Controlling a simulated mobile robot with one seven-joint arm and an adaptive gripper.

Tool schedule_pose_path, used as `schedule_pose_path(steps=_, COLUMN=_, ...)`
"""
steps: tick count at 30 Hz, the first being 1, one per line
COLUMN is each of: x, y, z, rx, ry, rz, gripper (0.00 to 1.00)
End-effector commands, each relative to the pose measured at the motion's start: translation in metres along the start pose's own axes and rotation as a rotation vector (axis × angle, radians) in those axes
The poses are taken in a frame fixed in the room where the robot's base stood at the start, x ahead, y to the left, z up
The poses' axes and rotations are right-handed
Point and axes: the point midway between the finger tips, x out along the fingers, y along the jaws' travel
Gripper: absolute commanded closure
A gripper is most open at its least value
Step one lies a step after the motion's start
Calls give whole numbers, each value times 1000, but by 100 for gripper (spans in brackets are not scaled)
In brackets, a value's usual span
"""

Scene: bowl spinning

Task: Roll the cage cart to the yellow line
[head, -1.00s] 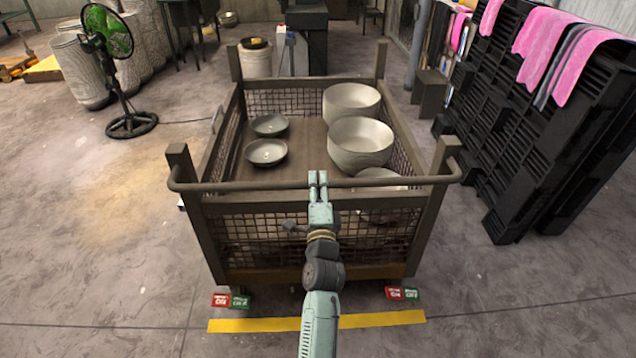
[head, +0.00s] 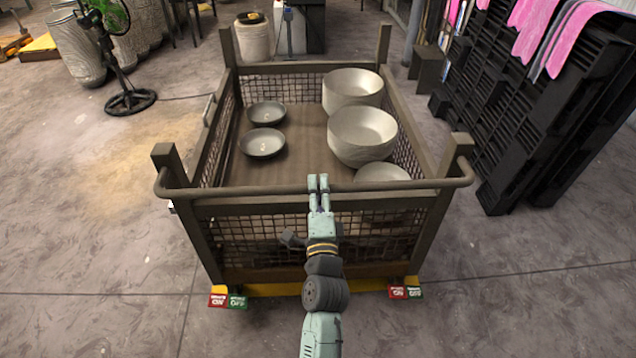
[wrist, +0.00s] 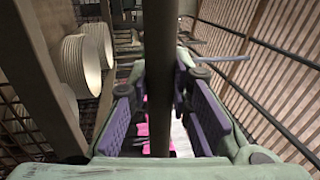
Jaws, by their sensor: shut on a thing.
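The cage cart (head: 436,215) stands in front of me, a brown mesh-sided frame holding grey and pale bowls. Its push bar (head: 250,189) runs across the near side. My gripper (head: 318,182) is shut on this bar near its middle. In the wrist view the bar (wrist: 160,60) passes upright between the purple-padded fingers. The yellow line (head: 365,284) lies on the floor at the cart's near bottom edge, between the red and green pedals, and is partly hidden by the cart and my arm.
Black pallets (head: 540,110) with pink cloths stand to the right, apart from the cart. A green fan (head: 130,100) stands at the left, with grey barrels behind it. A white bucket (head: 254,40) stands beyond the cart. The floor on both near sides is clear.

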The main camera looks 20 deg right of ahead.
Motion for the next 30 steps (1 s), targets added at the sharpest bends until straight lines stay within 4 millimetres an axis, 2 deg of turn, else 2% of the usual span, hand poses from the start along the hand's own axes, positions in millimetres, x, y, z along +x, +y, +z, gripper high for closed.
schedule_pose_path(steps=9, x=0, y=0, z=0, rx=0, ry=-1, rz=1, gripper=100)
schedule_pose_path(steps=10, x=0, y=0, z=1, rx=1, ry=-1, rz=1, gripper=81)
schedule_pose_path(steps=19, x=0, y=0, z=0, rx=0, ry=0, rz=0, gripper=61)
schedule_pose_path(steps=30, x=1, y=-5, z=0, rx=-1, ry=1, rz=-3, gripper=60)
